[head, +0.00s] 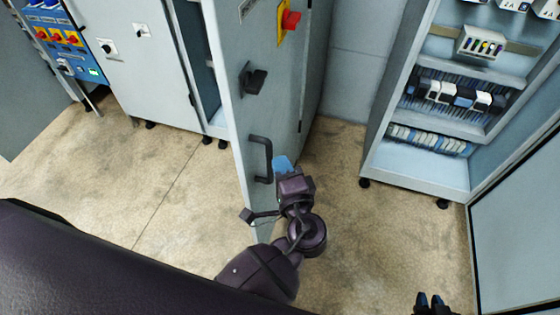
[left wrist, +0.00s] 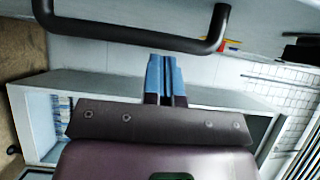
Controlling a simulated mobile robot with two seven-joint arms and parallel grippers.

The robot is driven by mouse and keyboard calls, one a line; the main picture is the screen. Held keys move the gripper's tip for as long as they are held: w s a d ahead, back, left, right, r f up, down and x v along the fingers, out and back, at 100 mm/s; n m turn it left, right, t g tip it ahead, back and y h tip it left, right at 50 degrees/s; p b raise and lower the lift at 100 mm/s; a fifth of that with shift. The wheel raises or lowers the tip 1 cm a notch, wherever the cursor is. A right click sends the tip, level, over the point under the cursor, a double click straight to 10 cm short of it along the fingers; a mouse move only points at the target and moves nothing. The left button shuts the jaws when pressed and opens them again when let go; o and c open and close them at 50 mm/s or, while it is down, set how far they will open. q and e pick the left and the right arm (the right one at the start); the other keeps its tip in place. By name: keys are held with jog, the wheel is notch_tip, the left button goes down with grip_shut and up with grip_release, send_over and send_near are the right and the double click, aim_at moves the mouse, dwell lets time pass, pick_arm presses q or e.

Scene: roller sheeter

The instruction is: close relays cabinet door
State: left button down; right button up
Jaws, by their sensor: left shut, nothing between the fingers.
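A grey cabinet door (head: 275,110) stands open in the middle of the head view, with a dark bar handle (head: 263,160), a black latch and a red-and-yellow switch. My left gripper (head: 282,164) is shut and empty just right of that handle. In the left wrist view its blue fingertips (left wrist: 166,75) are below the handle (left wrist: 130,38), not around it; I cannot tell if they touch. An open cabinet (head: 440,110) with relay-like modules stands at the right. Which cabinet the door belongs to is not clear. My right gripper (head: 430,302) shows only its tips at the bottom edge.
A pale panel with a dark edge (head: 520,230) stands at the far right. A closed white cabinet (head: 135,60) and a blue control panel (head: 62,40) are at the left. Bare floor (head: 335,150) lies between the door and the open cabinet.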

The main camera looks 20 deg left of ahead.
pick_arm(q)
jog(key=shift+a, duration=0.3)
pick_arm(e)
jog(key=shift+w+a+r, duration=0.35)
jog(key=shift+w+a, duration=0.2)
jog(key=shift+w, duration=0.2)
jog(key=shift+s, duration=0.15)
